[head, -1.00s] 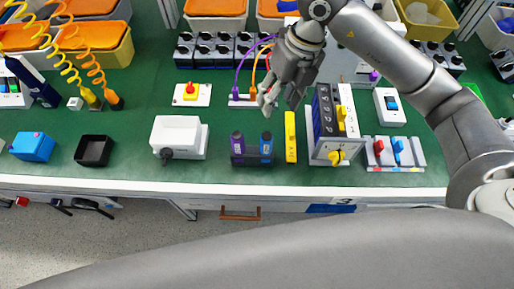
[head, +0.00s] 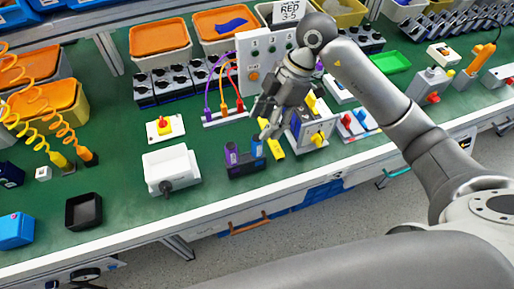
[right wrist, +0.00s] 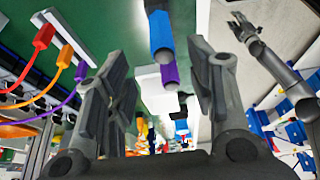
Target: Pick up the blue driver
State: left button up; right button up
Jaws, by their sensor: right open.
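The blue driver (head: 257,147) stands upright in a dark holder (head: 246,169) beside the purple driver (head: 231,154). My right gripper (head: 267,127) is just above and behind the blue driver in the head view, its fingers partly overlapping the area around it. In the right wrist view its fingers (right wrist: 160,54) are spread and empty. The blue driver (right wrist: 161,30) shows in the gap's upper part, with the purple driver (right wrist: 170,73) below it. Contact with either driver is not visible. My left gripper (right wrist: 243,27) shows small in the right wrist view, its opening unclear.
A white box with a dark knob (head: 171,170) stands left. Purple, orange and red cables (head: 222,85) rise behind. Green bench surface (head: 205,208) is clear in front.

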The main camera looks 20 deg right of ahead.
aim_at(257, 143)
jog(key=p+x, duration=0.1)
jog(key=x, duration=0.7)
jog(key=shift+s+d+f, duration=0.15)
jog(key=shift+f, duration=0.05)
grip_shut()
